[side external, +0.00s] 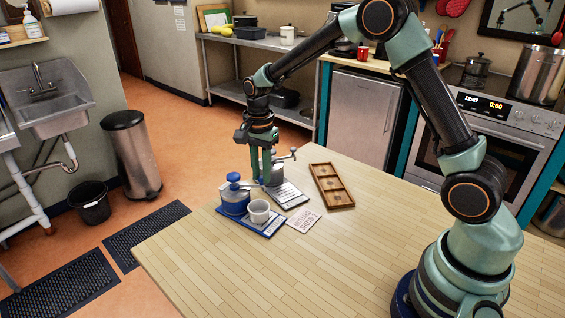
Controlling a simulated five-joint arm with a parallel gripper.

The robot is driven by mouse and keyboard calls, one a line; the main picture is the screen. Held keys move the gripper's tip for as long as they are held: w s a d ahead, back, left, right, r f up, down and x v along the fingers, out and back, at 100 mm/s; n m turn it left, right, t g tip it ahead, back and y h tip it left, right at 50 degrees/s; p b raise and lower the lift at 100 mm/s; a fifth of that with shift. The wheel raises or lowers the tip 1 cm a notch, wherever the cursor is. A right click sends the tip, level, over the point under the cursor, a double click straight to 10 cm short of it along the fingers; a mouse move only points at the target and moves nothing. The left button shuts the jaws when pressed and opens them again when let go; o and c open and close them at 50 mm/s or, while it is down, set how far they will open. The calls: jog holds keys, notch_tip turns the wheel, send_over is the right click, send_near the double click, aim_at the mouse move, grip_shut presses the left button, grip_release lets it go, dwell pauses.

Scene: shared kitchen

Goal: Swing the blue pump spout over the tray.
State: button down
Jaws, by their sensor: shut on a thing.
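The blue pump (235,200) stands upright at the left of the group on the table, with a blue round top. Its spout (252,184) points right, toward my gripper's fingertips. My gripper (263,179) points straight down and is shut at the spout's end; the contact is small and partly hidden. A wooden tray (347,205) with compartments lies flat to the right, apart from the pump. The spout is not over this wooden tray. A blue board (264,234) lies under the pump, with a white cup (259,211) at the pump's right.
A grey pump (277,176) stands just behind my gripper, its arm (286,157) reaching up right. A labelled plate (291,197) and a printed card (303,221) lie between the pumps and the wooden tray. The table's front is clear (320,270).

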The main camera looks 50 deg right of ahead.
jog(key=shift+s+a+m, duration=0.3)
jog(key=shift+a+m, duration=0.35)
jog(key=shift+m, duration=0.5)
jog(key=shift+s+a+m, duration=0.3)
jog(key=shift+a+m, duration=0.35)
jog(key=shift+m, duration=0.55)
jog(key=shift+s+a+m, duration=0.3)
jog(key=shift+a+m, duration=0.35)
jog(key=shift+m, duration=0.5)
jog(key=c, duration=0.7)
grip_release()
jog(key=shift+c, duration=0.2)
notch_tip(320, 180, up, 12)
jog(key=shift+r, duration=0.15)
